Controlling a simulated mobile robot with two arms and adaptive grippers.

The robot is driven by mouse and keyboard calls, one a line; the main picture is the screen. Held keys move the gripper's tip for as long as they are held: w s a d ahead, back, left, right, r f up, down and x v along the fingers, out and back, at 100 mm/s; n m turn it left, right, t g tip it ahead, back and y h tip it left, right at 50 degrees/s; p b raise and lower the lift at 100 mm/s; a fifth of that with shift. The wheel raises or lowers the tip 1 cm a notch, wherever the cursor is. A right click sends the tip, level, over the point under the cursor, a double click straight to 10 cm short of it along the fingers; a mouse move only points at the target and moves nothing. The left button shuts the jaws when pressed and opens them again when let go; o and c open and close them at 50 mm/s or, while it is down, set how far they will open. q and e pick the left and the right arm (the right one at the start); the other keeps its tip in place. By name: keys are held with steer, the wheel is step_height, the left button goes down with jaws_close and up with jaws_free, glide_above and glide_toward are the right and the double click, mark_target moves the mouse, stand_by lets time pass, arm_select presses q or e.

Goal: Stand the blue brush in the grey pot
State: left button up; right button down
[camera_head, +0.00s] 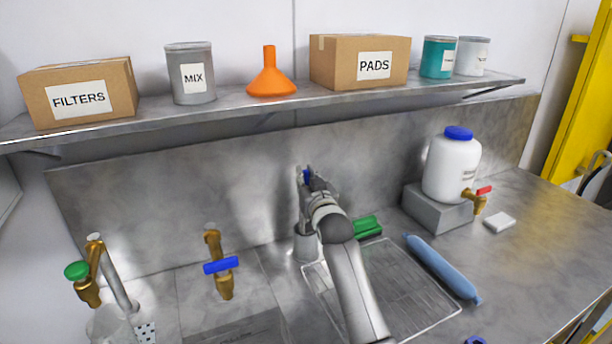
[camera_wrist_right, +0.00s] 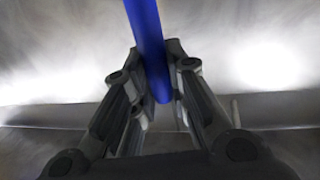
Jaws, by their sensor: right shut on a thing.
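The blue brush shows as a small blue patch (camera_head: 306,174) at my right gripper (camera_head: 309,183), in front of the back panel. In the right wrist view its blue handle (camera_wrist_right: 147,40) runs down between the two fingers, and the gripper (camera_wrist_right: 158,75) is shut on it. The brush's head is not clearly visible. The grey pot (camera_head: 305,249) stands on the counter below the gripper, left of the draining rack, partly hidden by my right arm. The gripper is above the pot, and I cannot tell whether they line up. My left gripper is not in view.
Near the pot are a green block (camera_head: 367,226), the draining rack (camera_head: 425,305) and a blue cylinder (camera_head: 442,268). A brass tap with a blue handle (camera_head: 221,265) stands left. A white jug (camera_head: 452,170) sits right. A shelf (camera_head: 245,112) with boxes and tins hangs above.

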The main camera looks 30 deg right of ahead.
steer(key=shift+f+b, duration=1.1)
steer(key=shift+f, duration=1.1)
steer(key=c, duration=1.3)
jaws_free()
steer(key=v, duration=1.2)
